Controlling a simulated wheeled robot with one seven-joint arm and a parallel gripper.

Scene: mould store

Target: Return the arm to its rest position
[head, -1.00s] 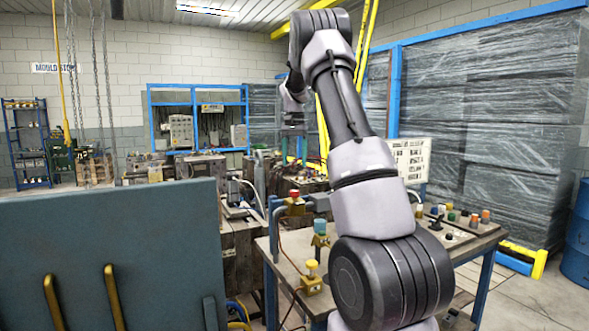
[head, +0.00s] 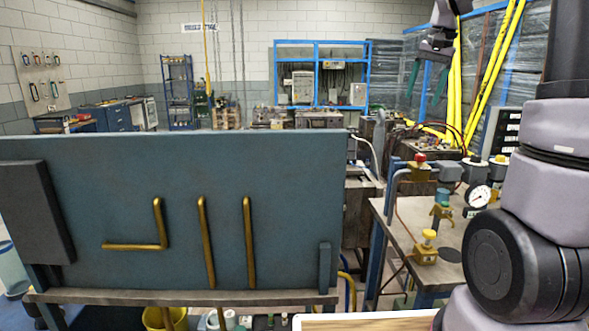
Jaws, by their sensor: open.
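My arm (head: 550,180) rises along the right edge of the head view, its upper part running out of the top of the picture. My gripper (head: 425,95) hangs at the upper right, fingers pointing down. Its two dark green fingers are apart with nothing between them. It appears in front of the wrapped stacks and yellow bars, clear of the bench below.
A blue-grey panel (head: 100,225) with brass-coloured pipes fills the lower left. A bench (head: 395,215) with valves and a pressure gauge (head: 479,196) stands beside my arm. Yellow bars (head: 490,60) lean behind the gripper. A blue rack (head: 321,43) stands at the back wall.

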